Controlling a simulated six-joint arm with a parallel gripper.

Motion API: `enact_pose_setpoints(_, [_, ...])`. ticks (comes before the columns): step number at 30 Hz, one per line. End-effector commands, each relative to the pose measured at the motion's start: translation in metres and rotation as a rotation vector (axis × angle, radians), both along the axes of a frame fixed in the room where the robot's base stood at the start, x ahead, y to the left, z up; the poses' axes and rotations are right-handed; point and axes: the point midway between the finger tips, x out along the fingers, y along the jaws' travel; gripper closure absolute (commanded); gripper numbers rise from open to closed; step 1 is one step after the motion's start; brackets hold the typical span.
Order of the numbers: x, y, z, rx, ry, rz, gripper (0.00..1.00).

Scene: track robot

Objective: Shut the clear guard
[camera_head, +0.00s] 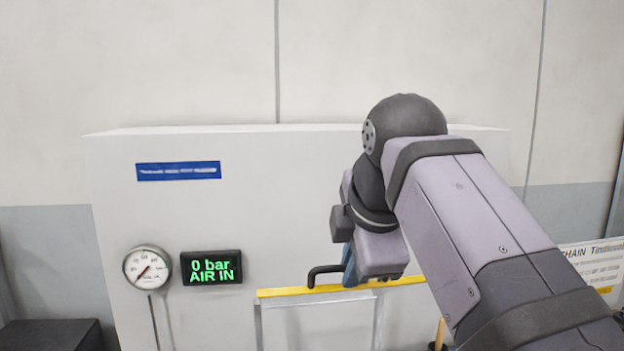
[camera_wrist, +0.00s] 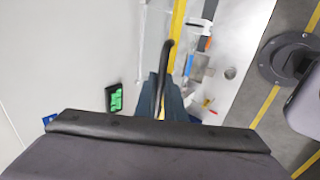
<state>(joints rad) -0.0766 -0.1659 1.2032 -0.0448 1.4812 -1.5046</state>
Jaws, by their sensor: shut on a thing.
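The clear guard (camera_head: 318,325) is a see-through panel with a yellow top edge (camera_head: 280,292) on the front of a pale cabinet. A black bar handle (camera_head: 322,271) stands up from that edge. My gripper (camera_head: 350,268) is shut on the handle, just above the yellow edge. In the wrist view the blue-grey fingers of my gripper (camera_wrist: 160,98) close around the handle (camera_wrist: 166,60), beside the yellow edge (camera_wrist: 178,22). The lower part of the guard is out of the head view, and my wrist hides part of the handle.
The cabinet (camera_head: 240,225) carries a round gauge (camera_head: 148,267) and a display (camera_head: 211,267) reading "0 bar AIR IN". A white sign (camera_head: 596,268) is at the right. In the wrist view, a pale bench surface (camera_wrist: 235,50) with small coloured parts lies beyond the yellow edge.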

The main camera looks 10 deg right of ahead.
Motion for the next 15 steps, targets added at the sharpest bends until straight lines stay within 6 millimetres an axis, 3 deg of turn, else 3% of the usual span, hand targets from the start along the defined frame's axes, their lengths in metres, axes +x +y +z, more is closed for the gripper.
enact_pose_setpoints(15, [-0.026, 0.0, -0.038, 0.0, 0.0, 0.0, 1.0])
